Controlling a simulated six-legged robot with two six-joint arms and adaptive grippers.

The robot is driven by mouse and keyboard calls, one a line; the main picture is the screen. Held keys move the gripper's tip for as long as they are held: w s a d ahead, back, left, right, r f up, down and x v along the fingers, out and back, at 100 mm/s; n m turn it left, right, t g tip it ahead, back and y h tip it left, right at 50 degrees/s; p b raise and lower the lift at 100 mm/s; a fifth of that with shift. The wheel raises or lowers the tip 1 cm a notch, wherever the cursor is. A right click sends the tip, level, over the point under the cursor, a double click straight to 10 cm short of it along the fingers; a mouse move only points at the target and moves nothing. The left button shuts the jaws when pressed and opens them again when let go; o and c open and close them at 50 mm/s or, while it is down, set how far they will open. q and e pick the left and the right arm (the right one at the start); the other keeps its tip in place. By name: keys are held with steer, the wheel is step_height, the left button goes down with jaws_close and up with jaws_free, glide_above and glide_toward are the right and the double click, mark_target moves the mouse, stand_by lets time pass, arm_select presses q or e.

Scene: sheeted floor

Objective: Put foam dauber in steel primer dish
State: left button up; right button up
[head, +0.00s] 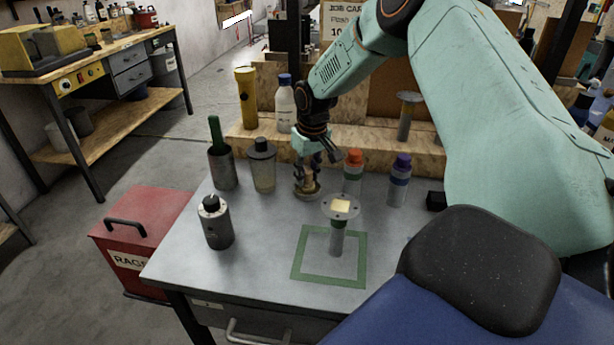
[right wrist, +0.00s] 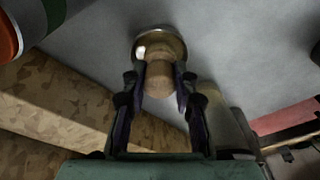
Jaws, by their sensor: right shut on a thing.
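The foam dauber (right wrist: 160,78) is a wooden-handled piece that my right gripper (right wrist: 158,82) is shut on, one finger on each side of the handle. In the head view my right gripper (head: 317,158) points down at the back middle of the grey bench. The steel primer dish (right wrist: 148,29) shows as a thin round metal rim around the dauber's lower end. The dauber (head: 307,183) seems to be within or just above the dish (head: 307,196); I cannot tell whether it touches the bottom. My left gripper is out of view.
An orange-capped bottle (head: 353,170) and a purple-capped bottle (head: 398,182) stand right of the gripper. A jar (head: 262,168) stands left. A flanged post (head: 340,208) stands in a green taped square (head: 300,262). A grey canister (head: 216,226) is at front left.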

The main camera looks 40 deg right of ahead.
mark_target(311, 187)
steer(key=shift+f, duration=0.25)
steer(key=shift+d+f, duration=0.1)
steer(key=shift+f, duration=0.05)
steer(key=o, duration=0.6)
steer(key=shift+w+f, duration=0.1)
steer(key=shift+f, duration=0.05)
steer(key=o, duration=0.4)
steer(key=shift+r, duration=0.2)
steer(key=shift+f, duration=0.1)
steer(key=r, duration=0.4)
steer(key=s+r+p, duration=0.1)
steer(key=r, duration=0.3)
steer(key=s+r, duration=0.1)
steer(key=r, duration=0.3)
steer(key=shift+a+r+p, duration=0.1)
steer(key=shift+a+p, duration=0.1)
steer(key=shift+p, duration=0.15)
